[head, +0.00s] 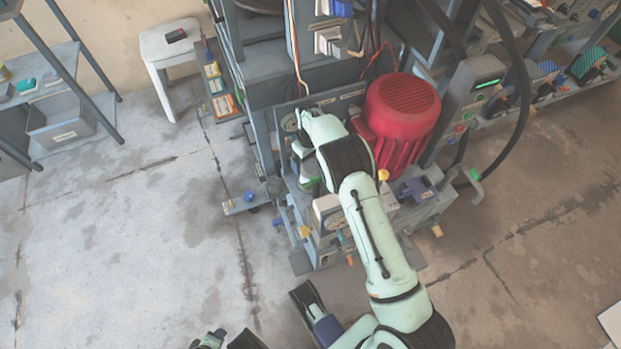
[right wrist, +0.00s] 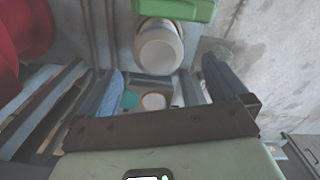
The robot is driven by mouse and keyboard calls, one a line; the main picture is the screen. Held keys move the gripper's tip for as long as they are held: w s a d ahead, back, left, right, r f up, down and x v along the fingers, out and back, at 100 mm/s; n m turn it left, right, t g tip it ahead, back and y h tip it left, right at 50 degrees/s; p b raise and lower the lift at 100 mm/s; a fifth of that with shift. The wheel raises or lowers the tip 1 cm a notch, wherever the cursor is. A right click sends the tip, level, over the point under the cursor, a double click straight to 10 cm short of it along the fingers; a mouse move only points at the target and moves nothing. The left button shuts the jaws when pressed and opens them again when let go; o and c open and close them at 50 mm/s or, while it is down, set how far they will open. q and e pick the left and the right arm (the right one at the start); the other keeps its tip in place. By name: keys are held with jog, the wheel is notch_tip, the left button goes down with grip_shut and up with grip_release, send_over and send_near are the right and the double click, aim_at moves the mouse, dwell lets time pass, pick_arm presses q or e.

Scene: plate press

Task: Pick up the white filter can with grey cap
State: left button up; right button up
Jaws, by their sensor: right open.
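In the right wrist view a white cylinder with a pale grey round end (right wrist: 158,47) shows beyond the fingers, at the top middle, just below a green part. It looks like the white filter can with its cap. My right gripper (right wrist: 165,88) is open, its two blue-grey fingers wide apart, with nothing gripped between them. In the head view my right gripper (head: 304,165) is small and partly covered by my wrist, down at the press beside the red motor. I cannot make out the can there. Dark and mint parts of mine show at the bottom edge; the left jaws are unclear.
The red motor (head: 402,112) stands close right of my right wrist. A white stool (head: 171,48) and a shelf with a grey bin (head: 62,128) stand at left. In the wrist view a pale disc (right wrist: 153,101) shows between the fingers. The floor at left is clear.

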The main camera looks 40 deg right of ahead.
aim_at(311, 169)
jog(key=shift+d+f, duration=0.15)
jog(key=shift+f, duration=0.25)
notch_tip(311, 169, down, 2)
jog(key=shift+s+f, duration=0.1)
jog(key=shift+s, duration=0.05)
notch_tip(311, 169, down, 4)
jog(key=shift+s+f+b, duration=0.15)
jog(key=shift+b, duration=0.65)
pick_arm(q)
jog(key=f, duration=0.2)
jog(key=s+a, duration=0.1)
jog(key=shift+f+g, duration=0.3)
jog(key=shift+f, duration=0.1)
pick_arm(e)
jog(key=c, duration=1.2)
